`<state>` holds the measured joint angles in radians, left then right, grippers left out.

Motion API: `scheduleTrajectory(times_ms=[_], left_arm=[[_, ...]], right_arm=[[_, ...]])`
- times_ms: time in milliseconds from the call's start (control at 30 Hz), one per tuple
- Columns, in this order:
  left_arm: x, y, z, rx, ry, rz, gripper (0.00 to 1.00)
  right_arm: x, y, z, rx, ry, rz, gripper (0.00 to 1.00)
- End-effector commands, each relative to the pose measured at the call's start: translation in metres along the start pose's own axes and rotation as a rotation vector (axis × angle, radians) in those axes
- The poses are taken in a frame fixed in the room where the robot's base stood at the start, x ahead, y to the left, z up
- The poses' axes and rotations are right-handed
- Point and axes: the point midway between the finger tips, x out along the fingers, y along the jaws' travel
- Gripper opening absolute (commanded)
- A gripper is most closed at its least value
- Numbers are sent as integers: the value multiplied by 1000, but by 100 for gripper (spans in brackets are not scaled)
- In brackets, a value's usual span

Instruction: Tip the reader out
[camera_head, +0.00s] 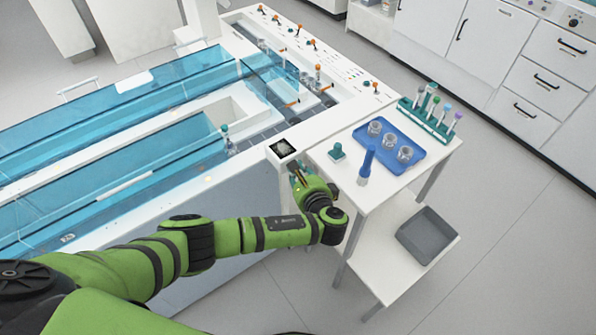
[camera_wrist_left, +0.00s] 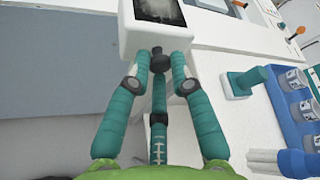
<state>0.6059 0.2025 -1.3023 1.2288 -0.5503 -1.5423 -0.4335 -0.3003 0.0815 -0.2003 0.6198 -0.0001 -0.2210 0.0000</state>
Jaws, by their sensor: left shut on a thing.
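The reader (camera_head: 283,149) is a white box with a dark screen on its top face. It stands at the right front corner of the long machine, and its front face shows in the left wrist view (camera_wrist_left: 140,38). A small dark knob (camera_wrist_left: 158,62) sticks out from that face below the screen. My left gripper (camera_head: 296,174) is in front of the reader; its teal fingers (camera_wrist_left: 163,58) are closed around the knob. The fingertips partly hide the knob. The reader looks close to upright, though I cannot tell its exact tilt. My right gripper is not in view.
A white cart (camera_head: 395,183) stands just right of the reader. It bears a teal-topped block (camera_head: 337,152), a blue upright tool (camera_head: 366,167), a blue tray (camera_head: 418,153) with jars and a tube rack (camera_head: 430,119). A grey bin (camera_head: 428,234) sits on its lower shelf.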

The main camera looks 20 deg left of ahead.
Motion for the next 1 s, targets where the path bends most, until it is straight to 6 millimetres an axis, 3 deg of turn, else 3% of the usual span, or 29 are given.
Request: scheduleTrajectory(times_ms=[200,233,267,300,667,833,1000], left_arm=[[-1,-3,-1,-3,6,-6,0],[-1,-3,-1,-2,6,-6,30],[-1,-3,-1,-2,6,-6,42],[-1,-3,-1,-2,5,-6,46],[-3,-1,0,0,3,-2,46],[-25,0,-1,-2,7,0,46],[-63,-1,-2,-2,8,-1,46]], right_arm=[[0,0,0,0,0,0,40],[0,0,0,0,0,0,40],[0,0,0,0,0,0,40],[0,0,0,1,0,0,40],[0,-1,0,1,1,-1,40],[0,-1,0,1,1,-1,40],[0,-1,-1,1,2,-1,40]])
